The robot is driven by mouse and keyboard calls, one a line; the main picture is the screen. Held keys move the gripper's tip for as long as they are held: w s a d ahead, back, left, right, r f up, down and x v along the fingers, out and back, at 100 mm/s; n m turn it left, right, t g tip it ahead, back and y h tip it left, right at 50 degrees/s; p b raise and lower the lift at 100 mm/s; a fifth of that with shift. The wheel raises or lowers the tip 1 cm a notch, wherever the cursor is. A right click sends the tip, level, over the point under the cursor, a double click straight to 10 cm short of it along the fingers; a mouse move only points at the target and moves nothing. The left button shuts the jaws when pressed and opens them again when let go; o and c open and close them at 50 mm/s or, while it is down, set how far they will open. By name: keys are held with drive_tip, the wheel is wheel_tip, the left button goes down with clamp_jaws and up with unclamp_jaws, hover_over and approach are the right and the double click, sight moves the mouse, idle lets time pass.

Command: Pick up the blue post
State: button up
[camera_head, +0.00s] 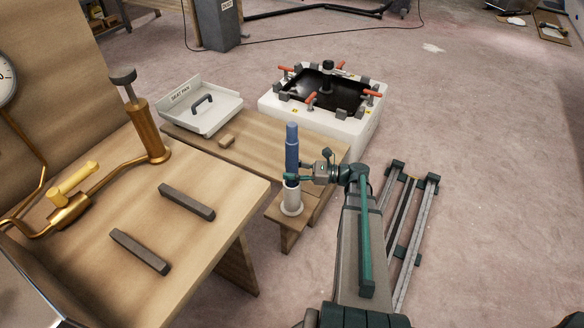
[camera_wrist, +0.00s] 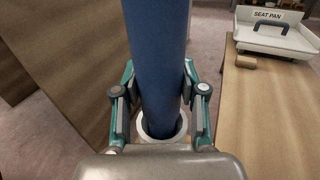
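The blue post (camera_head: 292,148) stands upright in a pale round socket (camera_head: 291,198) on a small wooden stand. In the wrist view the post (camera_wrist: 158,60) runs down between the two fingers into the socket's white ring (camera_wrist: 162,128). My gripper (camera_head: 292,178) is around the lower part of the post, just above the socket. In the wrist view my gripper (camera_wrist: 160,105) has a finger close along each side of the post. Whether both pads press on it is hard to tell.
A white tray marked SEAT PAN (camera_head: 204,106) and a small wooden block (camera_head: 227,141) are on the bench behind. A white unit with a black basin (camera_head: 322,92) stands beyond. A wooden table (camera_head: 110,200) with brass pipework is on the left.

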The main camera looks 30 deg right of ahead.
sight(292, 128)
clamp_jaws()
drive_tip(key=shift+r, duration=0.15)
wheel_tip(292, 128, up, 18)
drive_tip(key=p, duration=0.5)
drive_tip(key=shift+p, duration=0.35)
idle(0.3)
